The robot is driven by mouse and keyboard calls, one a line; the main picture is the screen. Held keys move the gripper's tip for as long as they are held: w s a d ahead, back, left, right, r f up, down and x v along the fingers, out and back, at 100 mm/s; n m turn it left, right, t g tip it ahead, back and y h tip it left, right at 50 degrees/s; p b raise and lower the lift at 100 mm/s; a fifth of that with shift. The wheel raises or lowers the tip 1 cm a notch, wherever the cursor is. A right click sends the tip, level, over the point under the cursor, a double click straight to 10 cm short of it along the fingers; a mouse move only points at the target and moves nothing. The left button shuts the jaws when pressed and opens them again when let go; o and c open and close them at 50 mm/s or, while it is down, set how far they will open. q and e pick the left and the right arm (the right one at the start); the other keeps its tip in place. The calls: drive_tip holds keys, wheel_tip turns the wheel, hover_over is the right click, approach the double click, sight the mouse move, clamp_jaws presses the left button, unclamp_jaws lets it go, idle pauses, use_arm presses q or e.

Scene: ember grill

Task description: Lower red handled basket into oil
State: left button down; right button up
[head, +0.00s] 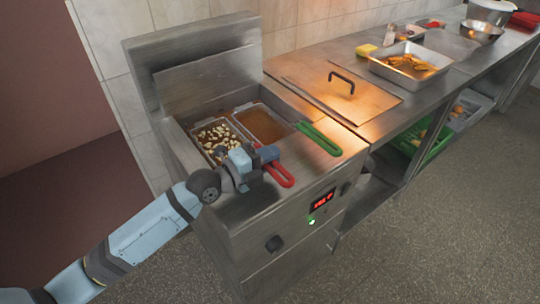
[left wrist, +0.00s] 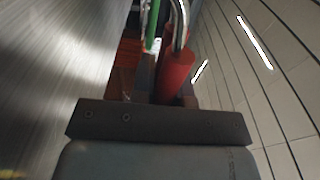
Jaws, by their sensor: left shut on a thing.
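The red handled basket (head: 217,136) sits in the left well of the steel fryer (head: 262,206), with pale pieces in it among dark oil. Its red handle (head: 280,175) reaches over the fryer's front edge. My left gripper (head: 262,163) is at that handle and shut on it; in the left wrist view the red grip (left wrist: 174,78) stands between the fingers. The gripper hides part of the handle. A basket with a green handle (head: 319,139) is in the right well, in brownish oil (head: 264,126). My right gripper is not in view.
Right of the fryer, a counter holds a steel lid with a black handle (head: 342,82), a tray of fried food (head: 410,64) and a yellow sponge (head: 366,50). A green crate (head: 431,143) is on the lower shelf. The floor in front is clear.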

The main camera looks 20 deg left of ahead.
use_arm(q)
drive_tip(key=shift+f+b, duration=0.4)
drive_tip(key=shift+f, duration=0.15)
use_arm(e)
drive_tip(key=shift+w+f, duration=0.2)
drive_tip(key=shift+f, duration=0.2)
use_arm(q)
drive_tip(key=c, duration=1.1)
unclamp_jaws()
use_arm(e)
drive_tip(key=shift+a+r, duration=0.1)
use_arm(q)
drive_tip(key=shift+o, duration=0.2)
drive_tip(key=shift+v, duration=1.2)
drive_tip(key=v, duration=1.1)
drive_tip(key=shift+s+a+r, duration=0.1)
drive_tip(key=shift+s+a, duration=0.05)
drive_tip(key=shift+a, duration=0.05)
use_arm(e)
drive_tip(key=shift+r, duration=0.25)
use_arm(q)
drive_tip(key=shift+s, duration=0.1)
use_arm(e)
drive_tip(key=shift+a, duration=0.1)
